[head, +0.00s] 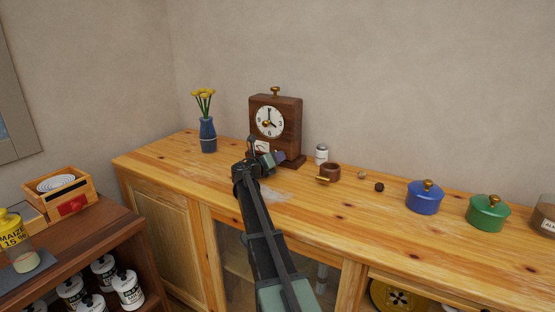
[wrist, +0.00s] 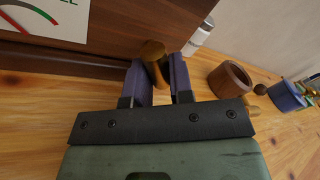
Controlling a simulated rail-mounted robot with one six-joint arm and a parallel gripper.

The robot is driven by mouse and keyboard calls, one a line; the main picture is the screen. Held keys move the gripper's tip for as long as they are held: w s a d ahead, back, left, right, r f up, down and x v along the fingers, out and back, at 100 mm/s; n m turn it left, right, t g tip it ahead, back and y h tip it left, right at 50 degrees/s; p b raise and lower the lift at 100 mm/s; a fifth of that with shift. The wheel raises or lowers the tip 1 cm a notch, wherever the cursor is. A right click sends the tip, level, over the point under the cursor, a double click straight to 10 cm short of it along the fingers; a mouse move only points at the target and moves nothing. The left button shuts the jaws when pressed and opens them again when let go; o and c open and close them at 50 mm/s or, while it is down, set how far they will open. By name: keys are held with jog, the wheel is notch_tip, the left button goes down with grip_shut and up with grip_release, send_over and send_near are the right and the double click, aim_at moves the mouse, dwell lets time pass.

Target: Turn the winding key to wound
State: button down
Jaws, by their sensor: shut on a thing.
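A brown wooden clock (head: 287,112) with a white face (head: 268,121) stands on the sideboard, a brass knob on top. Below its face is a small white dial (head: 260,146), partly hidden by my arm. In the wrist view part of that dial (wrist: 50,14) shows a green and red arc; its pointer and full lettering cannot be read. The brass winding key (wrist: 153,56) sticks out low on the clock front. My gripper (wrist: 159,72) is shut on the key, one purple finger on each side. In the head view my gripper (head: 272,157) is at the clock's lower front, and the key is hidden.
A blue vase (head: 207,136) with yellow flowers stands left of the clock. Right of it are a white-and-grey shaker (head: 321,153), a wooden cup (head: 330,173), and blue (head: 424,198) and green (head: 488,214) lidded pots. The sideboard (head: 340,215) is clear in front.

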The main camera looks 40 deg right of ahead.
jog(key=shift+m, duration=0.4)
